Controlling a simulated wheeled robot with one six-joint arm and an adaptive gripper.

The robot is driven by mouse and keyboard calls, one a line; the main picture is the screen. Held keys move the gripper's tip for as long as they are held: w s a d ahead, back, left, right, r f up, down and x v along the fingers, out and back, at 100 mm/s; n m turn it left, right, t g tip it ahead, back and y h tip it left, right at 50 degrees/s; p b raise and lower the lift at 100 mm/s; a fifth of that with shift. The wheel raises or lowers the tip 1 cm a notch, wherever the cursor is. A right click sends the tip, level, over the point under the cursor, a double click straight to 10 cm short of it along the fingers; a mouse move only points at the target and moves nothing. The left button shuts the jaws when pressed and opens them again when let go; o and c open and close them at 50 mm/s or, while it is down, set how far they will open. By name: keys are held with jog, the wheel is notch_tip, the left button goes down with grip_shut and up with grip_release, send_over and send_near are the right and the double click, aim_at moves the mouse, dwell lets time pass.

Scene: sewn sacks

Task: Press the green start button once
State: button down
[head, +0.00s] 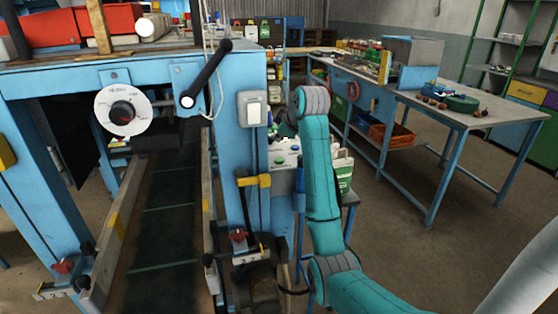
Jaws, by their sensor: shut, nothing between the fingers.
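A pale control box (288,154) stands behind the blue machine post, partly covered by my teal arm. A small green button (279,161) shows on the box, left of my arm. Other small marks on the box are too small to read. My arm rises from the lower right and bends over near the post, with a grey wrist part just above the box. My gripper's fingers do not show; they are hidden behind the arm and post. I cannot tell their distance from the button.
The blue machine frame (240,178) with a white dial (123,110), black lever (207,73) and white switch (252,108) stands close on the left. A dark conveyor belt (160,225) runs below. A workbench (470,117) stands at right, with open floor before it.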

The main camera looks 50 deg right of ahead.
aim_at(280, 160)
jog(key=shift+f, duration=2.45)
jog(key=shift+f, duration=0.2)
jog(key=shift+f, duration=0.25)
